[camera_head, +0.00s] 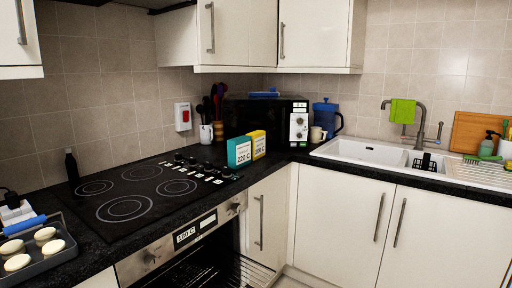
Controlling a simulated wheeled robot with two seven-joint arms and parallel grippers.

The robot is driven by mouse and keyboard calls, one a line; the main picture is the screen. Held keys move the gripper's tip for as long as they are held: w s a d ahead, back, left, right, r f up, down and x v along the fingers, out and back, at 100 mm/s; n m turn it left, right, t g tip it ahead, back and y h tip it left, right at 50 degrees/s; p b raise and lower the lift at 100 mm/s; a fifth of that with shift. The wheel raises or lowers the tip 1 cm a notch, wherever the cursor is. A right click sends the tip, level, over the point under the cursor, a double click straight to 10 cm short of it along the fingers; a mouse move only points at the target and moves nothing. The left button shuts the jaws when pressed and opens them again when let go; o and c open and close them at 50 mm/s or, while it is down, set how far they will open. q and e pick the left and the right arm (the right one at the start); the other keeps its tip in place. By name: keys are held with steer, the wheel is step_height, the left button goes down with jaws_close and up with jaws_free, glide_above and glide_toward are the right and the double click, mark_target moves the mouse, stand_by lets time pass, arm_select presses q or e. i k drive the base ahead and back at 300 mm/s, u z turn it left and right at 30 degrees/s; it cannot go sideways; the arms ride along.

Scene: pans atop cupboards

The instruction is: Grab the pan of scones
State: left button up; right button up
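The pan of scones (62,246) sits on the black countertop at the lower left. It is a dark rectangular pan, cut off by the left edge of the picture. Several pale round scones (44,233) lie in it. A blue bar (25,224) shows at the pan's far left side; I cannot tell whether it is a handle of the pan. Neither of my grippers shows in the head view.
A black hob (150,192) lies right of the pan. Below it the oven (200,262) shows a rack in its opening. Teal (239,152) and yellow (257,144) boxes stand by the hob. A microwave (262,117) and white sink (372,150) are farther back.

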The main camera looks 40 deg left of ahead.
mark_target(25, 257)
steer(key=u, duration=3.9)
steer(key=k, duration=0.3)
steer(key=z, duration=0.2)
